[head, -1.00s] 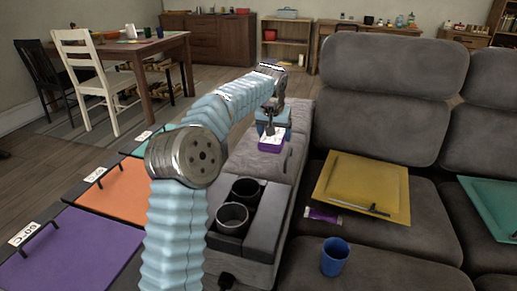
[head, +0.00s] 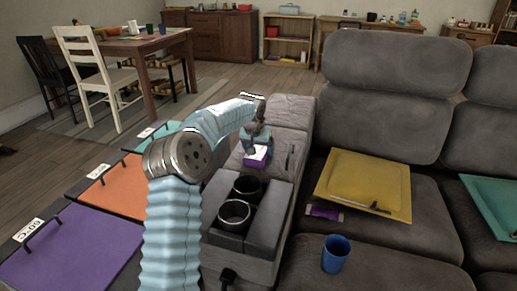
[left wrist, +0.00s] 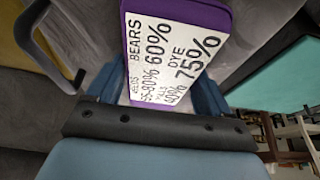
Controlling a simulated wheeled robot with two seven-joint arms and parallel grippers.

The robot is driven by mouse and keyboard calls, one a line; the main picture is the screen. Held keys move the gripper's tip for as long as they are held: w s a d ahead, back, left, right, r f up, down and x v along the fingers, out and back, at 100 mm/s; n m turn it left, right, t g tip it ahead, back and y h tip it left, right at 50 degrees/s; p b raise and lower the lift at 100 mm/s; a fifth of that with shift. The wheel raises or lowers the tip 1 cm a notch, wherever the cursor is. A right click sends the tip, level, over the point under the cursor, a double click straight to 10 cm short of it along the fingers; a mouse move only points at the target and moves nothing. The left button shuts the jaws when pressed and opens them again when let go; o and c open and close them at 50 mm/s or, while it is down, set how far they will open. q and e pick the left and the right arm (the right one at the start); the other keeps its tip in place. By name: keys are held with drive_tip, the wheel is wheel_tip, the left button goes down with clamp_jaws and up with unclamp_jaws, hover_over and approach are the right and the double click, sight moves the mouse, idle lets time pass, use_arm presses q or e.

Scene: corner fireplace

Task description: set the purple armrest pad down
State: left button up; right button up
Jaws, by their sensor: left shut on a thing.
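The purple armrest pad (head: 257,160) has a white printed label on top. It is at the grey armrest (head: 273,185), behind the cup holders; I cannot tell whether it touches the surface. My left gripper (head: 257,149) points down and is shut on the pad. In the left wrist view the pad's purple edge (left wrist: 208,12) and its label show between the blue fingers of my left gripper (left wrist: 157,88). The fingers hide part of the pad. My right gripper is in neither view.
Two dark cup holders (head: 235,214) sit in front on the armrest. The sofa seat holds a yellow panel (head: 350,180), a small purple item (head: 324,213) and a blue cup (head: 335,254). Orange (head: 108,187) and purple (head: 70,250) panels lie at left.

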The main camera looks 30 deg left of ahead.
use_arm(q)
drive_tip(key=shift+f, duration=0.15)
drive_tip(key=o, duration=1)
drive_tip(key=shift+o, duration=0.2)
drive_tip(key=v, duration=1.2)
